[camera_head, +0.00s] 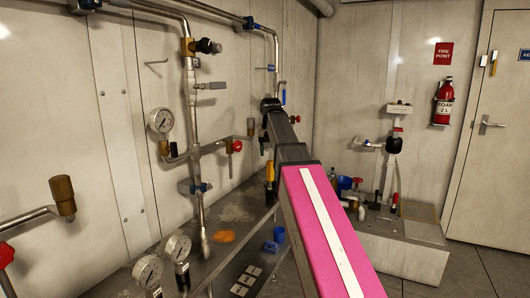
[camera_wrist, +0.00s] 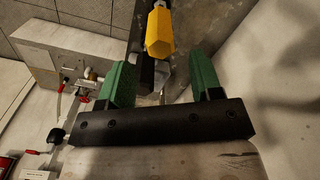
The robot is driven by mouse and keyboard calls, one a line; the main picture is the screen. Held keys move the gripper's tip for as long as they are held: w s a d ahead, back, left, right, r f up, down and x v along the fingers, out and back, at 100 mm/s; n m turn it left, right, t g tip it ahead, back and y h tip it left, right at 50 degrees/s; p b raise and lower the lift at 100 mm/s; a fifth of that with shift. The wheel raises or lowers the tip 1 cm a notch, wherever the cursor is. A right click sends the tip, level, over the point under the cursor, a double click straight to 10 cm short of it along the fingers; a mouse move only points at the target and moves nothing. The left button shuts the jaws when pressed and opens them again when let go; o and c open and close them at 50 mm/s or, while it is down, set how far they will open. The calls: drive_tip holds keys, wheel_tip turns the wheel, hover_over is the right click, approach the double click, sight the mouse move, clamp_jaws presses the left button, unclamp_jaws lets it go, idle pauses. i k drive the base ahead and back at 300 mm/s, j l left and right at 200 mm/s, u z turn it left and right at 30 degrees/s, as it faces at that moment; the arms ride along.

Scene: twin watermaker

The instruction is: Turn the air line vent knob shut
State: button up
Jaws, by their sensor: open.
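My gripper (camera_wrist: 162,64) shows in the wrist view with its two green fingers apart and nothing held between them. A yellow faceted knob or handle (camera_wrist: 159,32) appears just beyond the fingertips, centred between them; I cannot tell the exact gap. In the head view a yellow handle (camera_head: 270,171) shows beside my arm and is probably the same part. My arm reaches toward the wall pipes and hides most of the gripper there. No label confirms which part is the air line vent knob, and its turn position is unclear.
A metal bench (camera_head: 240,212) runs below. A white plinth (camera_head: 405,247) with fittings and a fire extinguisher (camera_head: 443,103) stand right. Floor shows at right.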

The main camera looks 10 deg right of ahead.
sight(237, 146)
drive_tip(key=k+l, duration=0.25)
drive_tip(key=k, duration=0.15)
drive_tip(key=k+l, duration=0.3)
drive_tip(key=k+u, duration=0.05)
drive_tip(key=k, duration=0.05)
